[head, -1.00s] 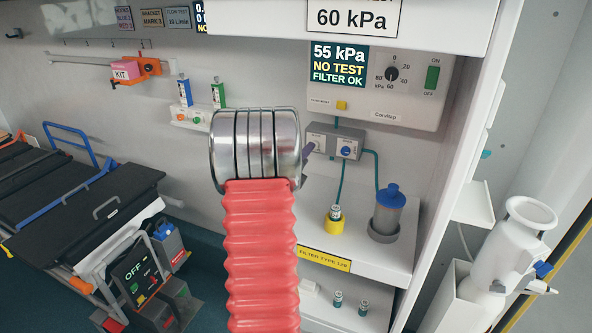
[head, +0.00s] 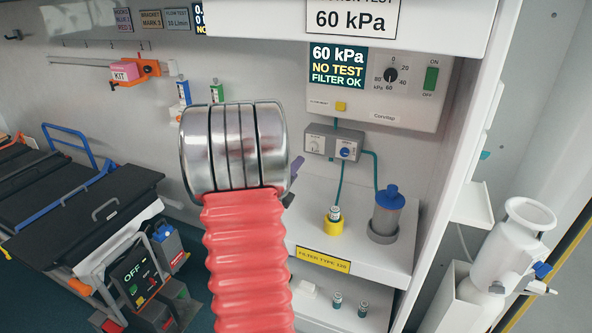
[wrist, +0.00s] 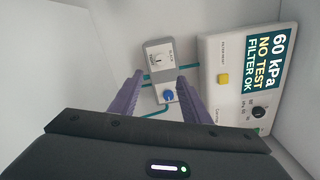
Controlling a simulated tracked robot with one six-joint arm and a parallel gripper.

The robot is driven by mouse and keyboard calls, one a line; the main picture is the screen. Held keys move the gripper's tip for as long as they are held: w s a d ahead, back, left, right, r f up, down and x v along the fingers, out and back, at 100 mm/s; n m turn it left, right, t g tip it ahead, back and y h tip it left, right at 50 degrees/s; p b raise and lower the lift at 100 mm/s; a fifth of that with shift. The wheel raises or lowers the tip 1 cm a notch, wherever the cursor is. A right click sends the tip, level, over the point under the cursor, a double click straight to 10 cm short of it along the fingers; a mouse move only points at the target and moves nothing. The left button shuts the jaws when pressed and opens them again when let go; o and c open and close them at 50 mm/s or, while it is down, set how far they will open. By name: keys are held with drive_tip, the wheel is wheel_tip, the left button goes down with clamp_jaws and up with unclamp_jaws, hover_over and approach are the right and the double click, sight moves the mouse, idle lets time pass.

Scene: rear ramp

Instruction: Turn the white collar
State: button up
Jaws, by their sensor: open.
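A grey regulator box (head: 332,145) sits on the wall below the display panel. A blue knob (head: 346,152) on a pale face is at its right end. It also shows in the wrist view (wrist: 168,95), between and beyond my fingers. A white collar is too small to make out clearly around the knob. My gripper (wrist: 160,76) is open and empty, its two purple fingers apart and pointing at the box, with no visible contact. In the head view my arm hides most of the gripper; a purple finger part shows left of the box.
The display panel (head: 388,88) reads 60 kPa, NO TEST, FILTER OK. Teal tubes run from the box. A blue-capped canister (head: 388,213) and a vial in a yellow holder (head: 334,220) stand on the shelf below. A white cabinet side bounds the right.

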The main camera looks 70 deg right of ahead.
sight(312, 148)
drive_tip(key=shift+w+d+n+g, duration=0.1)
drive_tip(key=shift+w+n+g, duration=0.3)
drive_tip(key=shift+n, duration=1.55)
drive_tip(key=shift+w+d+n+g, duration=0.1)
drive_tip(key=shift+w+n+g, duration=0.25)
drive_tip(key=shift+n, duration=1.55)
drive_tip(key=shift+w+d+n+g, duration=0.1)
drive_tip(key=shift+w+n+g, duration=0.25)
drive_tip(key=shift+n, duration=1.6)
drive_tip(key=shift+s+d, duration=0.1)
drive_tip(key=shift+s, duration=0.05)
drive_tip(key=x, duration=1.3)
drive_tip(key=shift+s+d+f, duration=0.1)
drive_tip(key=shift+d+f, duration=0.05)
drive_tip(key=shift+d, duration=0.1)
drive_tip(key=c, duration=1)
drive_tip(key=shift+c, duration=0.2)
